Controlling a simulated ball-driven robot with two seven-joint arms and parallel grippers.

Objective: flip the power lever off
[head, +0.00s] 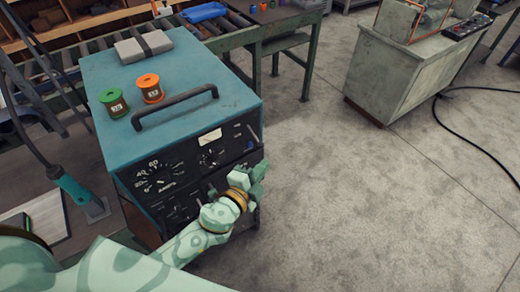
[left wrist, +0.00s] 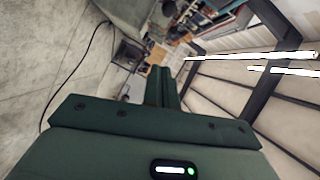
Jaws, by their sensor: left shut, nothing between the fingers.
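A teal-topped power unit (head: 185,82) with a black front panel stands at the left of the head view. The panel carries dials, knobs and a pale meter. I cannot make out for certain which small part is the power lever; my gripper and wrist cover part of the lower right panel. My left gripper (head: 259,172) is in front of the panel's right edge, fingers shut and empty. In the left wrist view its fingers (left wrist: 162,84) are together and point out into the room. I cannot tell whether it touches the panel. My right gripper is not in view.
A green spool (head: 113,102), an orange spool (head: 150,88) and a grey block (head: 143,46) lie on the unit, behind its dark handle (head: 175,106). A roller conveyor (head: 200,30) runs behind. A grey cabinet (head: 410,70) stands at right. The floor between is clear.

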